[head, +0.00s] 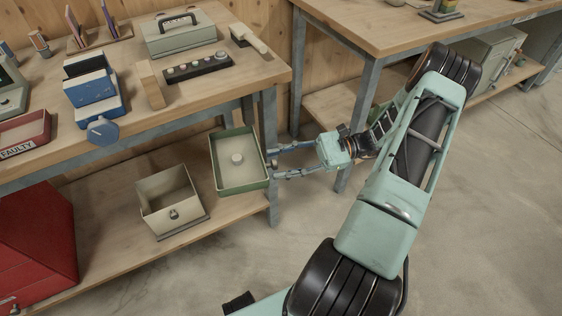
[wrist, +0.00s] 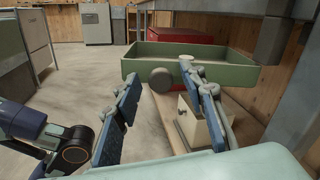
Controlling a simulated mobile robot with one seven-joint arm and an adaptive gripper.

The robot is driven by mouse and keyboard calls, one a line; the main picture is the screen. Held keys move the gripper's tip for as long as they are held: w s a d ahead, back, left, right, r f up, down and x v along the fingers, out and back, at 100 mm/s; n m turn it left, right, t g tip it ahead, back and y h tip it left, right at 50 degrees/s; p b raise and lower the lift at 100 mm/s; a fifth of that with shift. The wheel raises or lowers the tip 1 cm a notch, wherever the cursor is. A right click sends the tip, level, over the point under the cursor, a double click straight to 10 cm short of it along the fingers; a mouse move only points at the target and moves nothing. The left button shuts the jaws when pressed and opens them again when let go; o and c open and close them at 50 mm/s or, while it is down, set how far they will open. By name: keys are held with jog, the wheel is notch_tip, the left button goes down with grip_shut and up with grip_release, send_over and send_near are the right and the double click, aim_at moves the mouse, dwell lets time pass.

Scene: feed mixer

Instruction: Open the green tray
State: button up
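The green tray (head: 228,178) is a shallow, open-topped box with a pale round piece (head: 237,158) inside. In the head view it shows at the workbench's front right, above the lower shelf. In the wrist view, the tray's front wall (wrist: 228,79) faces me and a dark round knob (wrist: 160,80) shows on it. My gripper (head: 272,163) is open, its two blue fingers pointing at the tray's right side in the head view. In the wrist view, the knob shows between the fingertips (wrist: 162,83). Whether the fingers touch the knob or tray cannot be told.
A beige open drawer box (head: 170,203) sits on the lower shelf, left of the tray. The workbench (head: 225,82) holds a cash box, blue device and other items. Its metal leg (head: 270,190) stands close to my gripper. A red cabinet (head: 38,245) is at lower left.

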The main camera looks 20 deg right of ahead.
jog(key=s+d, duration=0.2)
jog(key=d, duration=1)
dwell(0.3)
